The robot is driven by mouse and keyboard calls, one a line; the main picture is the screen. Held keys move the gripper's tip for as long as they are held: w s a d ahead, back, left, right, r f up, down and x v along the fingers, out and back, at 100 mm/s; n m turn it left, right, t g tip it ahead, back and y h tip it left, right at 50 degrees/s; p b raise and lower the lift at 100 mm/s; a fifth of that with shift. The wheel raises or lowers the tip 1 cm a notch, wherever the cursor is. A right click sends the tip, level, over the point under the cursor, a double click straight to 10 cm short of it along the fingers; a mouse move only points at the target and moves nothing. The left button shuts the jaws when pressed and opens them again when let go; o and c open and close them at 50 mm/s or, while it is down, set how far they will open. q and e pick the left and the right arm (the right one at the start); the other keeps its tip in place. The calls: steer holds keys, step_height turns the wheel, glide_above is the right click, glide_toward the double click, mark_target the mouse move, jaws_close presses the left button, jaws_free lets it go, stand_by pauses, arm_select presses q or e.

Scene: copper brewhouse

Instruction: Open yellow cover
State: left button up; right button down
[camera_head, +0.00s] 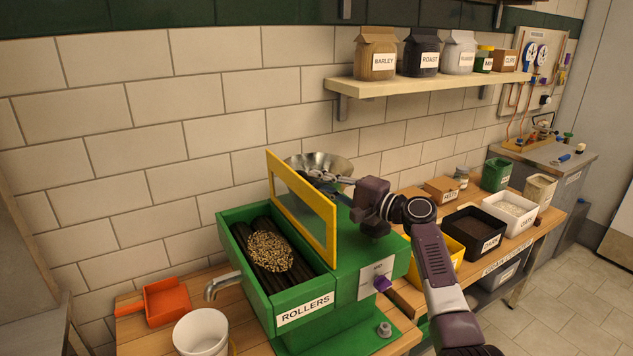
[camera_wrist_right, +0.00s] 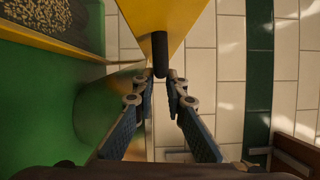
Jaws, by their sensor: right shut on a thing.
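The yellow cover (camera_head: 322,222) is a yellow frame with a clear pane. It stands raised, nearly upright, on the green ROLLERS machine (camera_head: 330,287). The open trough shows dark rollers with a pile of grain (camera_head: 270,250) on them. My right gripper (camera_head: 336,180) is behind the cover, which hides part of it. In the right wrist view the fingers (camera_wrist_right: 160,80) are shut on the cover's black handle (camera_wrist_right: 160,52), and the yellow cover (camera_wrist_right: 172,14) shows above it. My left gripper is not in view.
A steel bowl (camera_head: 325,162) is behind the cover. A white bucket (camera_head: 200,332) and an orange scoop (camera_head: 167,300) are at the lower left. Labelled bins, such as a black one (camera_head: 470,235), stand on the right bench. A shelf (camera_head: 420,85) with bags is above.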

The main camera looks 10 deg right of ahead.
steer(key=c, duration=2)
jaws_free()
steer(key=shift+w+d+f+h, duration=0.1)
steer(key=shift+d+f+h, duration=0.05)
steer(key=shift+d, duration=0.25)
steer(key=shift+w+d+f+h, duration=0.1)
steer(key=shift+d+f+h, duration=0.05)
steer(key=shift+d, duration=0.25)
steer(key=shift+o, duration=0.2)
steer(key=v, duration=0.7)
steer(key=shift+s, duration=0.5)
steer(key=shift+a, duration=0.2)
